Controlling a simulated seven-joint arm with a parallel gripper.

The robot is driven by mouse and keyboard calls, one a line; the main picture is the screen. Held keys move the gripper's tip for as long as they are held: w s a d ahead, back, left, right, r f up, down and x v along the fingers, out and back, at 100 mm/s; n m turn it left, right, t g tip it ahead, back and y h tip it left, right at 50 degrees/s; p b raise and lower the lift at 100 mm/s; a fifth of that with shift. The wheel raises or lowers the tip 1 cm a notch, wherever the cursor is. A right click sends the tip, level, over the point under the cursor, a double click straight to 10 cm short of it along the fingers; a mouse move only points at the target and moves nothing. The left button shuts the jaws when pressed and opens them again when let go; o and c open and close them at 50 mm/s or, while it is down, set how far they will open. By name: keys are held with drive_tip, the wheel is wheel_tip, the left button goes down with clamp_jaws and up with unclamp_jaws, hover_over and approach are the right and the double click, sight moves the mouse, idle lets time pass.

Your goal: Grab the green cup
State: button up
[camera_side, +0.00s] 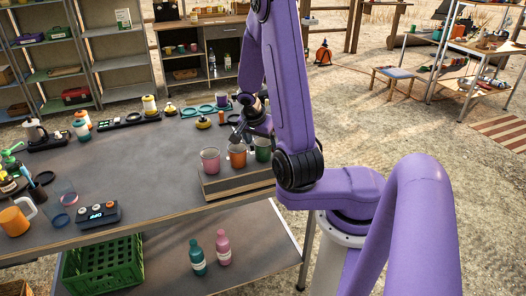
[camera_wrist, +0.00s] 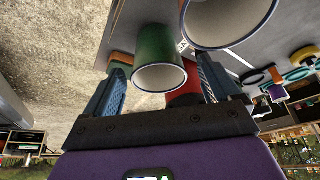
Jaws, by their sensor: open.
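The green cup (camera_side: 262,150) is the right one of three cups in a row on a low box (camera_side: 235,187) at the table's right end. The orange cup (camera_side: 237,156) stands next to it and the pink cup (camera_side: 210,161) is at the left. My gripper (camera_side: 243,131) is open and empty, just above and behind the orange and green cups. In the wrist view the green cup (camera_wrist: 154,50) appears between the two spread fingers, its pale open mouth facing the camera. Whether the fingers reach around its wall, I cannot tell. A second cup (camera_wrist: 228,18) shows close beside the right finger.
The grey table (camera_side: 140,180) has clear room left of the box. A dark device (camera_side: 97,212), an orange mug (camera_side: 14,221) and a clear tumbler (camera_side: 65,192) stand at its left. Jars and lids line the back edge. A green crate (camera_side: 103,262) and two bottles sit on the lower shelf.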

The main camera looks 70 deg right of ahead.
drive_tip(key=shift+x, duration=1.75)
drive_tip(key=c, duration=1.1)
